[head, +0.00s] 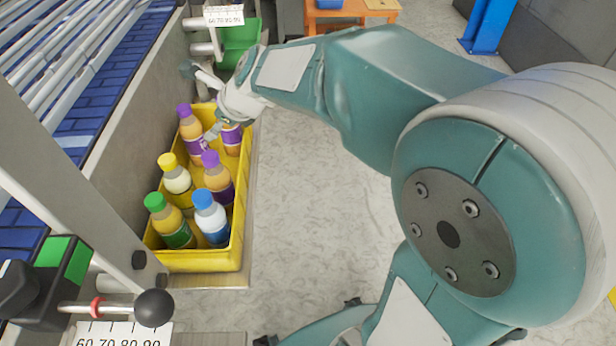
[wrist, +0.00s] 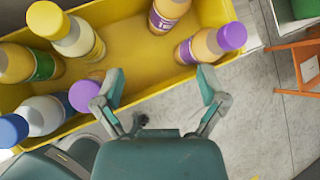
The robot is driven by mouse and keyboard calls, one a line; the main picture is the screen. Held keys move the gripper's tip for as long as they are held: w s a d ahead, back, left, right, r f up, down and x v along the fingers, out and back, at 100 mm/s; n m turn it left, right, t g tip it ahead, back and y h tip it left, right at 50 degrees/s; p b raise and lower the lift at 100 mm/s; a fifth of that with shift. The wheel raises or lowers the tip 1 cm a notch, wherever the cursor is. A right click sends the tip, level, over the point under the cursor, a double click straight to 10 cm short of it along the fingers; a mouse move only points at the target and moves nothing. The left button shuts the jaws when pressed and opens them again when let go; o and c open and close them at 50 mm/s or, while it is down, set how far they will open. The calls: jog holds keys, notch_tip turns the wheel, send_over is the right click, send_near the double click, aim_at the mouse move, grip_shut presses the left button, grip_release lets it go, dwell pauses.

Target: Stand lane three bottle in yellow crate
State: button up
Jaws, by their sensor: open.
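A yellow crate (head: 200,262) holds several upright bottles. The front pair has a green-capped bottle (head: 172,220) and a blue-capped bottle (head: 211,217). Behind are a yellow-capped bottle (head: 175,177) and a purple-capped bottle (head: 217,179). At the far end are another purple-capped bottle (head: 190,125) and an orange bottle with purple label (head: 232,140), its top hidden by my gripper. My gripper (head: 222,126) is over the crate's far right part. In the wrist view its fingers (wrist: 160,82) are spread, with no bottle between them. I cannot tell which bottle is from lane three.
A grey wall and conveyor (head: 75,80) with blue slats run along the crate's left. A green bin (head: 240,42) stands beyond it. An orange stand (head: 350,18) and blue post (head: 488,22) are at the back. Bare floor (head: 310,200) lies to the right.

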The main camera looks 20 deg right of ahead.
jog(key=s+d+n+h, duration=0.2)
jog(key=s+d+n, duration=0.3)
jog(key=s+n, duration=0.7)
jog(key=s+d+n+g+h, duration=0.1)
jog(key=s+d+n+h, duration=0.2)
jog(key=s+n, duration=0.9)
jog(key=d+n, duration=0.1)
jog(key=d, duration=0.2)
jog(key=shift+r, duration=0.2)
jog(key=shift+w, duration=0.15)
